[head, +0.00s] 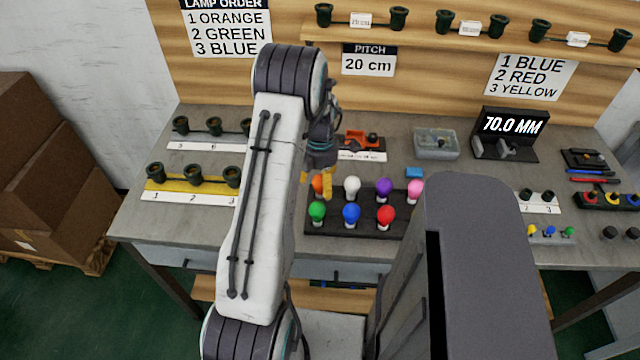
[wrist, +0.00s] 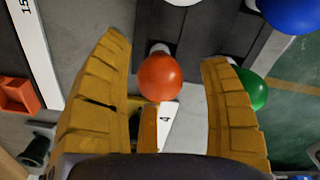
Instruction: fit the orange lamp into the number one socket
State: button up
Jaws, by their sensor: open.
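The orange lamp (head: 317,186) stands in the back left place of a dark lamp tray (head: 335,229), partly hidden by my gripper (head: 327,184) in the head view. In the wrist view the orange lamp (wrist: 159,77) lies between my two yellow fingers (wrist: 167,82), with a gap on both sides. My gripper is open and holds nothing. The number one socket (head: 155,173) is the leftmost dark cup on the yellow strip (head: 173,185) at the table's left front, above the printed 1. It looks empty.
Green (head: 317,211), blue (head: 351,213), red (head: 386,215), white (head: 352,186), purple (head: 384,188) and pink lamps (head: 415,187) stand close by in the tray. A row of sockets (head: 181,125) lies behind the yellow strip. My arm hides the table between strip and tray.

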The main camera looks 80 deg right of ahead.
jog(key=shift+f, duration=0.45)
jog(key=c, duration=1.1)
jog(key=shift+c, duration=0.2)
jog(key=shift+r, duration=0.15)
notch_tip(320, 180, up, 10)
jog(key=shift+f, duration=0.1)
jog(key=shift+w+a+r+p, duration=0.1)
jog(key=shift+r+p, duration=0.4)
jog(key=shift+r, duration=0.05)
jog(key=shift+a+p, duration=0.1)
jog(key=shift+p, duration=0.4)
jog(key=shift+w, duration=0.1)
